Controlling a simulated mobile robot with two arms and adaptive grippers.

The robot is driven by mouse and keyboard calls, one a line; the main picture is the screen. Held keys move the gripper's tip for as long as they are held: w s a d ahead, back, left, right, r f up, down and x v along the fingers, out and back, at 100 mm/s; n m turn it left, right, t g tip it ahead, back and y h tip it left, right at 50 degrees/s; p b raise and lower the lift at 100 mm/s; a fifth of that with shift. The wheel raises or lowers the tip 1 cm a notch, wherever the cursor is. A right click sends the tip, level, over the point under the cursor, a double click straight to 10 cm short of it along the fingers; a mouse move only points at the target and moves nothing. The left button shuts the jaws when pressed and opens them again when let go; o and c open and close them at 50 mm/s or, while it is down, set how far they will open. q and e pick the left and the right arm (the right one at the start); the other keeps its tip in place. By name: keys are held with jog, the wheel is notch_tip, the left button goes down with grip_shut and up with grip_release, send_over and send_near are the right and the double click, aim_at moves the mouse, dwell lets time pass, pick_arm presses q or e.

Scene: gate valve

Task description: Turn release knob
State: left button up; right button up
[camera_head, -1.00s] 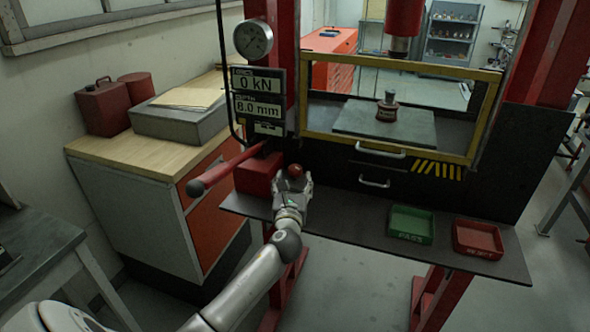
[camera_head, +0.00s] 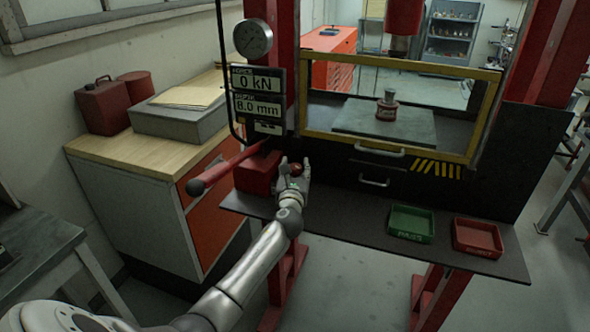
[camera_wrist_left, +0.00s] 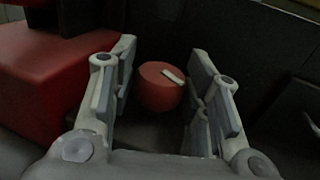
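The release knob (camera_wrist_left: 160,88) is a red round knob with a white mark on its face. In the left wrist view it sits between the two fingers of my left gripper (camera_wrist_left: 160,85). The fingers are spread, with a visible gap on the knob's left and a narrower one on its right. In the head view the knob (camera_head: 295,170) shows small and dark red between the fingertips of my left gripper (camera_head: 295,165), beside the red block (camera_head: 257,173) of the press. Contact cannot be seen. My right gripper is not in view.
A red lever (camera_head: 225,168) sticks out to the left, close to my left gripper. A green tray (camera_head: 411,224) and a red tray (camera_head: 478,238) stand on the shelf at right. The yellow-framed guard (camera_head: 398,152) is above. The displays (camera_head: 258,92) read 0 kN and 8.0 mm.

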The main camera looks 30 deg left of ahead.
pick_arm(q)
jog(key=c, duration=0.6)
jog(key=shift+o, duration=0.2)
jog(key=shift+w+d+f+n+g+y+b, duration=0.1)
jog(key=shift+n+g+y+b, duration=1.25)
jog(key=shift+y, duration=0.55)
jog(key=shift+n+g+y+b, duration=1)
jog(key=shift+n+g+y, duration=0.55)
jog(key=shift+g, duration=0.4)
jog(key=o, duration=1)
jog(key=shift+o, duration=0.2)
